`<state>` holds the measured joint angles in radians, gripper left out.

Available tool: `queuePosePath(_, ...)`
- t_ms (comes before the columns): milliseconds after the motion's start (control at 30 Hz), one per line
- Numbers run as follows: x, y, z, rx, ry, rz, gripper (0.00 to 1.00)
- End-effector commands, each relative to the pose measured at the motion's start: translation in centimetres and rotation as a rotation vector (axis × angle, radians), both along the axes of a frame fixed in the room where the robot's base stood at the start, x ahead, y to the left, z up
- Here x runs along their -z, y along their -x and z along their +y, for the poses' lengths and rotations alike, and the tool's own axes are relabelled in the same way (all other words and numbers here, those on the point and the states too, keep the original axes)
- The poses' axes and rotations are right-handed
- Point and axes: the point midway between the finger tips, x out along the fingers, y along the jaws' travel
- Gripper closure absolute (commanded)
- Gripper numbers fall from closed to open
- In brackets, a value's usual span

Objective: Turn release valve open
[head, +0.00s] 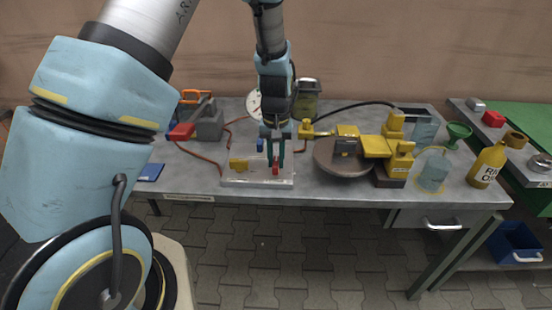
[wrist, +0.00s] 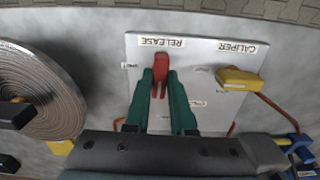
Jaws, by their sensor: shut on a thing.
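The red release valve handle (wrist: 160,73) sits on a white panel (wrist: 230,112) below a label reading RELEASE. It also shows in the head view (head: 275,170), low between my fingers. My gripper (wrist: 162,82) has its green fingers shut on the red handle, one finger on each side. In the head view, my gripper (head: 275,158) points down over the panel on the table. A yellow handle (wrist: 240,79) labelled CALIPER sits beside it on the same panel. The fingers hide part of the red handle, and small markings on the panel are too blurred to read.
A brake disc (head: 343,158) with a yellow caliper assembly (head: 375,146) stands right of the panel. A glass jar (head: 433,172) and a yellow oil bottle (head: 487,165) stand further right. A red and grey pump (head: 205,122) is at left. Hoses run across the table (head: 200,185).

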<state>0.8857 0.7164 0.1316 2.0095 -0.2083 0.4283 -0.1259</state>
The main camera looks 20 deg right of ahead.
Motion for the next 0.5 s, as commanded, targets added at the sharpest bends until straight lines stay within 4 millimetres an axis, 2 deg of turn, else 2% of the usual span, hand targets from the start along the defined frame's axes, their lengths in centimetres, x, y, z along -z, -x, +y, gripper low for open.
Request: queuePosePath(500, -0.02, -0.01, 0.0, -0.053, 0.0, 0.0, 1.0)
